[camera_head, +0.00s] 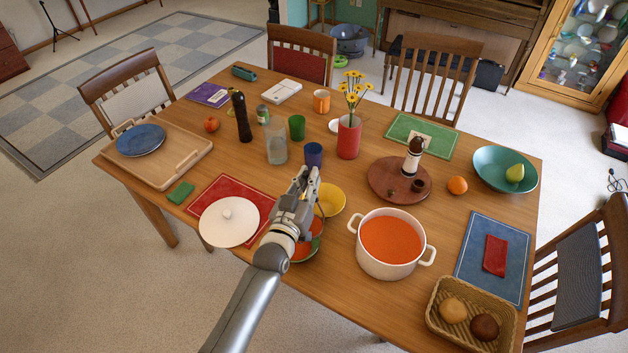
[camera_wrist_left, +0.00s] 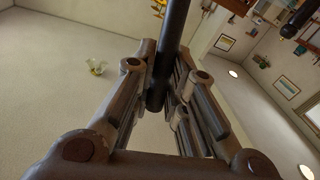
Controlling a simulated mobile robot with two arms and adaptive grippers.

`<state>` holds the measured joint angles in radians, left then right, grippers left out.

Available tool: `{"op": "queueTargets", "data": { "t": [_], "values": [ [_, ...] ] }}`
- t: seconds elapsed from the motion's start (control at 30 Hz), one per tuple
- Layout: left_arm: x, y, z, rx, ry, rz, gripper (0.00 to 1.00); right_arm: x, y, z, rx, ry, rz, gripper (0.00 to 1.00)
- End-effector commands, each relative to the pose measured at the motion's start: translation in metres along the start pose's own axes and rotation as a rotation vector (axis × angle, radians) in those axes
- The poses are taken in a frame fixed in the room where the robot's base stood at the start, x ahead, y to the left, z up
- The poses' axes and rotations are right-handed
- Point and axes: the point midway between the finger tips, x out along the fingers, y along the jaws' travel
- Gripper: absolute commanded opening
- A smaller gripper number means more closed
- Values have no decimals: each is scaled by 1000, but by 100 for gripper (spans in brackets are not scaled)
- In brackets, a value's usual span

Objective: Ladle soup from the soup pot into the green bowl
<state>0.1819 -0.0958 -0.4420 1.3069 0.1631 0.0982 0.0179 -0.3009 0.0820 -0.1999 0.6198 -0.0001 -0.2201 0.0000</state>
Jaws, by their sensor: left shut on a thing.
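The white soup pot (camera_head: 361,254) stands near the table's front edge, its orange-red soup (camera_head: 392,239) showing below the rim. The green bowl (camera_head: 319,242) is left of the pot, largely hidden behind my left arm; orange-red soup shows inside it. My left gripper (camera_head: 308,180) is above the table, beyond the green bowl and left of the pot. In the left wrist view it is shut on a dark rod (camera_wrist_left: 172,45), which looks like the ladle's handle. The ladle's scoop cannot be made out. My right gripper is not in view.
A yellow dish (camera_head: 332,198) sits just behind the gripper. A blue cup (camera_head: 313,154), red vase (camera_head: 349,137) and round wooden tray (camera_head: 384,186) stand farther back. A bread basket (camera_head: 440,322) is front right.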

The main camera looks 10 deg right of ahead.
Motion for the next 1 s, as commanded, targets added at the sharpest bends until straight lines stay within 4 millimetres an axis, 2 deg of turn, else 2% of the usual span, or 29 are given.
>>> {"op": "queueTargets", "data": {
  "t": [0.77,1.0],
  "values": [
    [-30,-43,-15,-225,151,21,0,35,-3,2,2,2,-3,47],
    [-40,-58,-13,-294,197,27,0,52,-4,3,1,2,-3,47]
  ]
}}
